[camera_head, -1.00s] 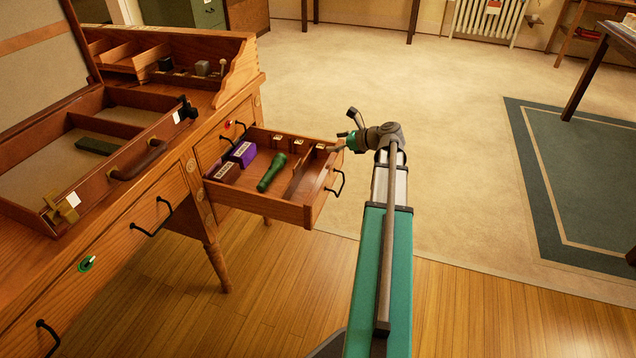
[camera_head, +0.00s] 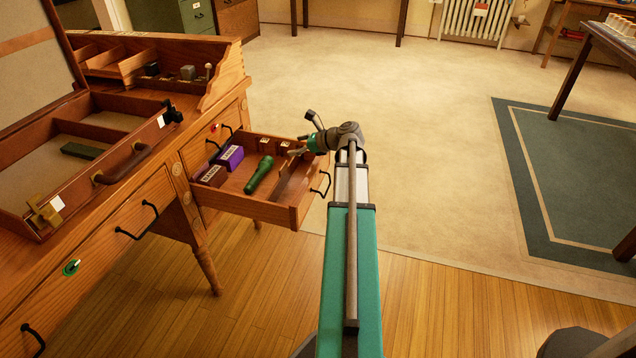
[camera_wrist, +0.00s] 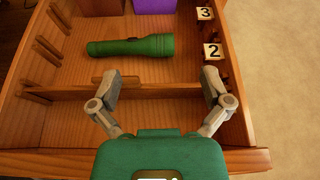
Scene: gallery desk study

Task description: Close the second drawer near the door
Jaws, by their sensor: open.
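The wooden drawer (camera_head: 262,205) stands pulled out from the desk, with a black bar handle (camera_head: 320,184) on its front. Inside lie a green flashlight (camera_head: 259,174), a purple box (camera_head: 230,157) and a brown box (camera_head: 211,174). My gripper (camera_head: 300,151) is at the drawer's far right corner, by the rim. In the wrist view my gripper (camera_wrist: 164,88) is open and empty, its fingers spread over the drawer's interior near a low wooden divider (camera_wrist: 150,91). The flashlight (camera_wrist: 130,46) lies beyond the fingertips. Whether the fingers touch the drawer, I cannot tell.
The desk (camera_head: 182,165) carries an open case (camera_head: 85,170) and a compartment rack. A shut drawer with a handle (camera_head: 140,221) is in the desk's near front. Open carpet (camera_head: 420,120) lies right of the drawer. A dark-legged table (camera_head: 565,72) stands at far right.

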